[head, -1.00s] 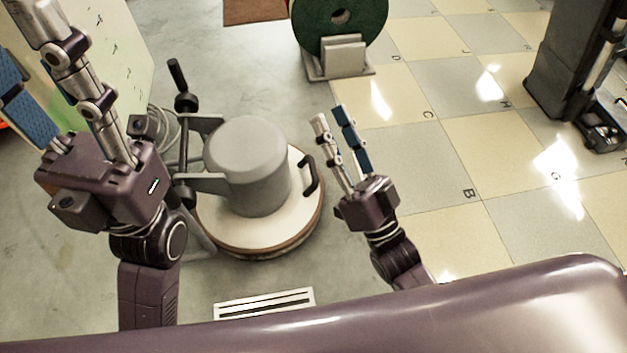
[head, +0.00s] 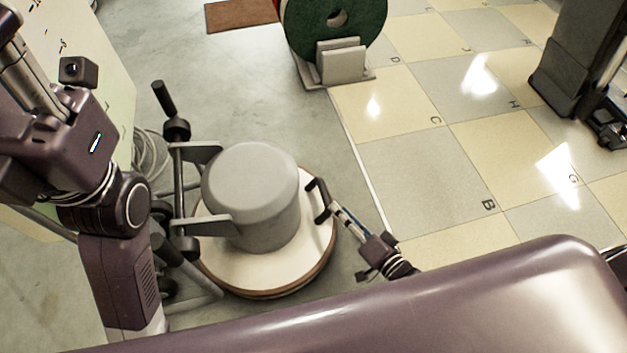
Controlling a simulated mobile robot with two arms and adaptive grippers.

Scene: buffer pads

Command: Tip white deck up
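The floor buffer's round white deck (head: 314,240) lies low on the concrete, with a grey motor housing (head: 252,190) on top. A black loop handle (head: 319,200) stands on the deck's right side. My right gripper (head: 336,212) is at this handle, its fingers pointing up and left to it. The fingers show nearly edge-on, so whether they are closed around the handle cannot be told. My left gripper (head: 22,70) is at the upper left, high over the floor; its fingertips are cut off by the frame edge.
The buffer's black upright handle (head: 164,98) and brackets stand on its left, by a coiled cable (head: 150,150). A green pad in a grey stand (head: 343,62) is behind. A dark machine (head: 570,60) stands at the right. The tiled floor (head: 405,170) between is clear.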

